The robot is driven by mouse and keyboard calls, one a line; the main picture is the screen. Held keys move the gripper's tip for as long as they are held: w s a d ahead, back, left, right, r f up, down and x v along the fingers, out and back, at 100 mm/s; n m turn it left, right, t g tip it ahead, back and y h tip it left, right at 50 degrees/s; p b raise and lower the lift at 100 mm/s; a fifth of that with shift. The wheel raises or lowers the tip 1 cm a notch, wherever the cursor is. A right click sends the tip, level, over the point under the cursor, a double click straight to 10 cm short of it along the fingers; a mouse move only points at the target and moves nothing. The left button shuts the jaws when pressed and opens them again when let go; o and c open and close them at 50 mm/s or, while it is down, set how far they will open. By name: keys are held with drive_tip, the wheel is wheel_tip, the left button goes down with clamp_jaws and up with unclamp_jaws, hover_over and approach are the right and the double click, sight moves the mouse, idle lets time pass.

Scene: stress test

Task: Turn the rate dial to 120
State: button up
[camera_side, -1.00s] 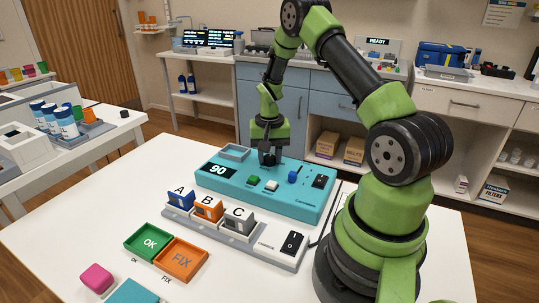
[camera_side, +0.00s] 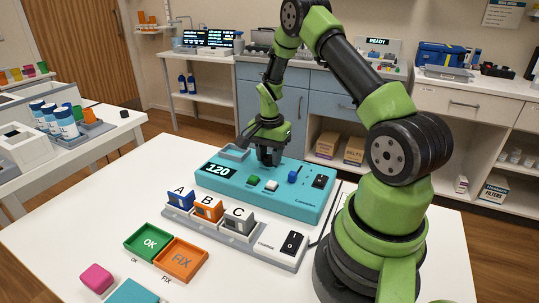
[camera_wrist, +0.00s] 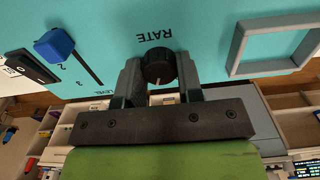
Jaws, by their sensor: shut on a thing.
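The teal panel (camera_side: 300,205) lies on the white table, and its display (camera_side: 217,170) reads 120. My gripper (camera_side: 268,158) is at the back of the panel, pointing down. In the wrist view my gripper (camera_wrist: 160,82) has its two fingers on either side of the black rate dial (camera_wrist: 158,64), shut on it. The dial's pale pointer mark shows near its lower edge, and the word RATE is printed beside it. In the side view the fingers hide the dial.
On the panel are a blue slider (camera_side: 292,176), a black rocker switch (camera_side: 319,181), a green button (camera_side: 253,180), a white button (camera_side: 271,185) and an empty grey tray (camera_side: 234,152). Blocks A, B and C stand in a grey rack (camera_side: 225,228) in front.

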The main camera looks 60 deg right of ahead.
sight(269, 157)
idle(0.3)
drive_tip(key=o, duration=0.9)
drive_tip(key=shift+r, duration=0.1)
wheel_tip(269, 157, up, 10)
drive_tip(key=shift+f, duration=0.15)
